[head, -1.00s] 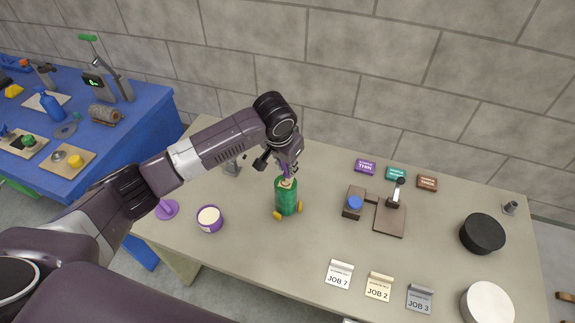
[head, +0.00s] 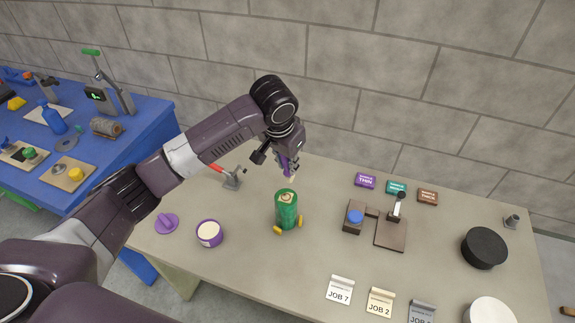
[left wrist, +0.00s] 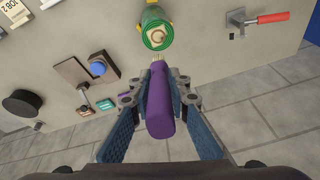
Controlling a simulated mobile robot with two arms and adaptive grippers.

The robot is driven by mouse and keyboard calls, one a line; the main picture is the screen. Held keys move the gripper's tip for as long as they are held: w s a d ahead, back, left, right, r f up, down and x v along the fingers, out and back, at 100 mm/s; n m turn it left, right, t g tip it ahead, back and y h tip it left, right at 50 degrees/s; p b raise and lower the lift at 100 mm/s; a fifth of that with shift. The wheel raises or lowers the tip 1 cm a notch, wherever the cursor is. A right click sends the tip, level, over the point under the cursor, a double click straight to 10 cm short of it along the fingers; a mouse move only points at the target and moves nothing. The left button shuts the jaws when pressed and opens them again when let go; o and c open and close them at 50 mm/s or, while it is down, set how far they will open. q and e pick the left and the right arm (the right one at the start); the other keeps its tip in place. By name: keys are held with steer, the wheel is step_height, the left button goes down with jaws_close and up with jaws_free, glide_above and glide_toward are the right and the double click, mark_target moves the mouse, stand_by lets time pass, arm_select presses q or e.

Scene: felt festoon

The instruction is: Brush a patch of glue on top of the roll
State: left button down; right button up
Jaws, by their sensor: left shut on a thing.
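The green roll (head: 287,212) stands upright on the table between small yellow stops. Its top shows a pale ring-like mark; I cannot tell how much of it is glue. It also shows in the left wrist view (left wrist: 154,20). My left gripper (head: 285,160) is shut on a purple brush (left wrist: 160,105), holding it by the handle. The brush's pale tip points down, just above and behind the roll, apart from it in the head view. A purple pot (head: 209,235) with cream contents stands open left of the roll. My right gripper is not in view.
A purple lid (head: 167,223) lies left of the pot. A red-handled clamp (head: 232,179) stands at the back. A brown stand with a blue knob (head: 355,217) is right of the roll. Job cards (head: 380,301) line the front. A blue table (head: 150,122) adjoins at left.

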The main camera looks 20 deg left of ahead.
arm_select(q)
steer(key=shift+f, duration=0.1)
stand_by(0.5)
steer(key=shift+s+a+f+b, duration=0.15)
steer(key=shift+a+f, duration=0.1)
steer(key=shift+f, duration=0.8)
steer(key=shift+w+a+f+b, duration=0.15)
steer(key=shift+a+f, duration=0.1)
steer(key=shift+f, duration=0.8)
steer(key=shift+s+a+f+b, duration=0.15)
steer(key=shift+a+f, duration=0.1)
steer(key=shift+f, duration=0.8)
steer(key=shift+f, duration=0.3)
steer(key=shift+s+f+p, duration=0.15)
steer(key=shift+f+p, duration=0.05)
steer(key=shift+p, duration=0.25)
